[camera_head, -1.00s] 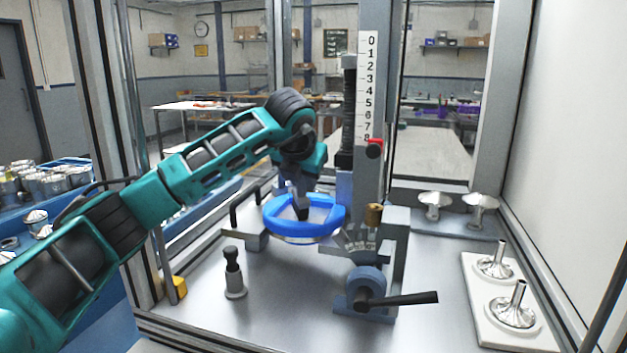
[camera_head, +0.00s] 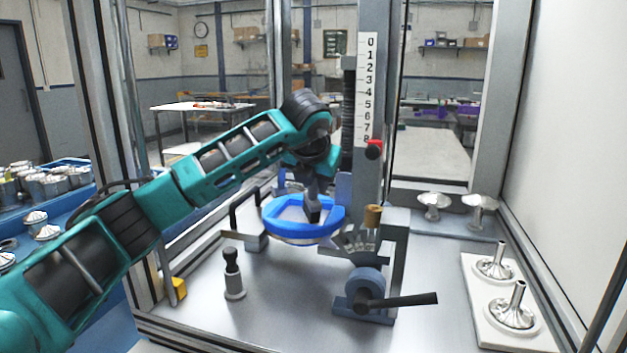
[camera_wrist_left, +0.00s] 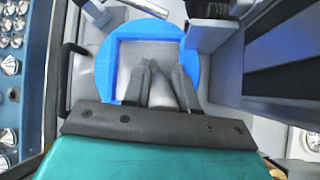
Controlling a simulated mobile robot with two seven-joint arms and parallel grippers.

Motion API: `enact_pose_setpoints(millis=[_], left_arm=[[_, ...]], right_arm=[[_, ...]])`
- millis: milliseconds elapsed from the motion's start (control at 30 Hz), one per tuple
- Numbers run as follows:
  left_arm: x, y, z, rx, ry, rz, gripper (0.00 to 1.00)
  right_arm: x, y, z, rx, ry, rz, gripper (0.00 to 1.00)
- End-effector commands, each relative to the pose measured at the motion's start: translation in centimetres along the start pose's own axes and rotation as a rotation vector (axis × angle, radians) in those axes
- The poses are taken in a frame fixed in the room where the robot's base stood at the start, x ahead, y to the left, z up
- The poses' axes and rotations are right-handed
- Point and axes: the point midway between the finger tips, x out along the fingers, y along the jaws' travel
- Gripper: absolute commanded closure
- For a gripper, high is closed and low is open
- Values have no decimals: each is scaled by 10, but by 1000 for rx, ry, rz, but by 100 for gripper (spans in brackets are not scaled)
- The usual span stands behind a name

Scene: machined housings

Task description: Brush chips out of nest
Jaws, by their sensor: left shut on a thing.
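The nest (camera_head: 283,228) is a blue ring with a squarish opening and a pale floor, mounted at the column. It also shows in the left wrist view (camera_wrist_left: 108,72). My left gripper (camera_head: 313,200) reaches down into the opening from above, near its right side in the head view. In the left wrist view its dark fingers (camera_wrist_left: 163,88) stand over the nest floor. It is shut on what seems to be the brush; only a dark tip shows and the fingers hide most of it. I cannot make out any chips. My right gripper is not in view.
A column with a numbered scale (camera_head: 367,90) rises behind the nest. A lever (camera_head: 400,299) and clamp stand in front to the right. A black-knobbed post (camera_head: 233,272) stands front left. A white plate (camera_head: 487,325) holds two metal valves. The front floor is mostly clear.

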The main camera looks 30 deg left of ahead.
Motion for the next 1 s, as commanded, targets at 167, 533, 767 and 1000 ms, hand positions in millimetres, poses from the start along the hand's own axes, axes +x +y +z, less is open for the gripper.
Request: enact_pose_setpoints(millis=[167,533,767,1000], left_arm=[[-1,15,-9,0,-1,1,100],[-5,36,-20,1,1,1,100],[-8,24,-17,3,2,-2,100],[-11,2,-13,3,0,-2,100]], right_arm=[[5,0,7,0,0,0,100],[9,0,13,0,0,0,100],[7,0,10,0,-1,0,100],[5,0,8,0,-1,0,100]])
